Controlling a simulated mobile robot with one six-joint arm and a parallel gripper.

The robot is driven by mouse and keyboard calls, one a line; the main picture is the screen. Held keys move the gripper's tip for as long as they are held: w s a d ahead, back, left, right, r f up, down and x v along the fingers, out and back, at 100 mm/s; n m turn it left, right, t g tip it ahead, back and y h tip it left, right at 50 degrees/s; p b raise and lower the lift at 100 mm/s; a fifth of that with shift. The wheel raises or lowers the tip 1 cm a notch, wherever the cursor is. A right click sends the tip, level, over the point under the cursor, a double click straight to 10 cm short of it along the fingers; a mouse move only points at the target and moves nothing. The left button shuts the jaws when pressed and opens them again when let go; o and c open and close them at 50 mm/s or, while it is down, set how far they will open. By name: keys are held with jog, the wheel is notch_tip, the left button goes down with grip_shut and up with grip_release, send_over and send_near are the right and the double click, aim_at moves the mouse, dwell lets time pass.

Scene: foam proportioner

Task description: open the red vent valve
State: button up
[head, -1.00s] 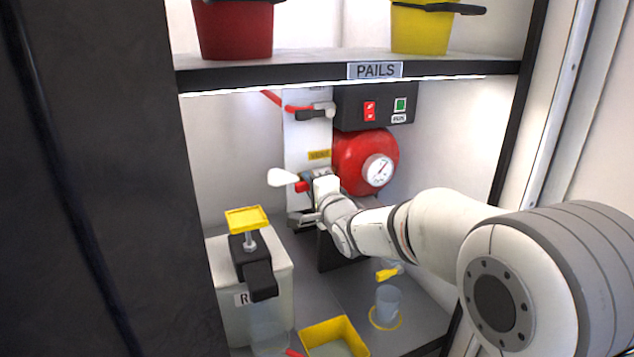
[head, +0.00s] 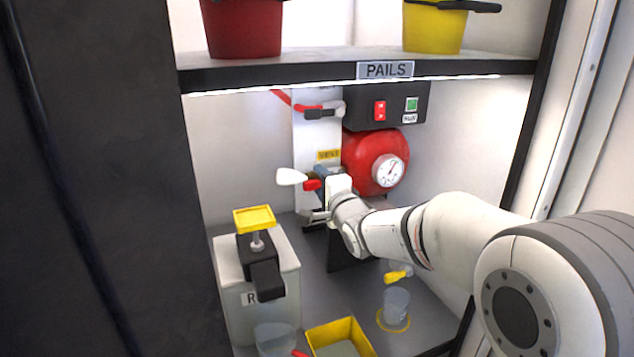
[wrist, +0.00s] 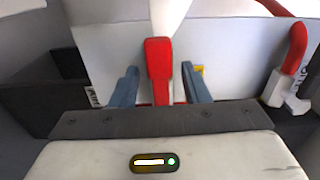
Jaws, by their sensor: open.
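The red vent valve handle (wrist: 158,62) stands upright in the middle of the wrist view. In the head view its red end (head: 313,184) shows beside a white cone-shaped part (head: 291,177), under the yellow vent label (head: 328,155). My gripper (wrist: 160,88) is open, with one blue-grey finger on each side of the red handle. Narrow gaps show between the fingers and the handle, so it is not gripped. In the head view my gripper (head: 325,180) partly hides the valve body.
A red tank with a gauge (head: 376,162) is close to the right of my gripper. A switch box (head: 385,106) and the pail shelf (head: 470,69) are above. A pump container (head: 258,285), yellow tray (head: 366,338) and clear cup (head: 396,305) stand below.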

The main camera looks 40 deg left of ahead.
jog(key=v, duration=0.7)
jog(key=shift+s+d, duration=0.2)
jog(key=shift+d, duration=0.15)
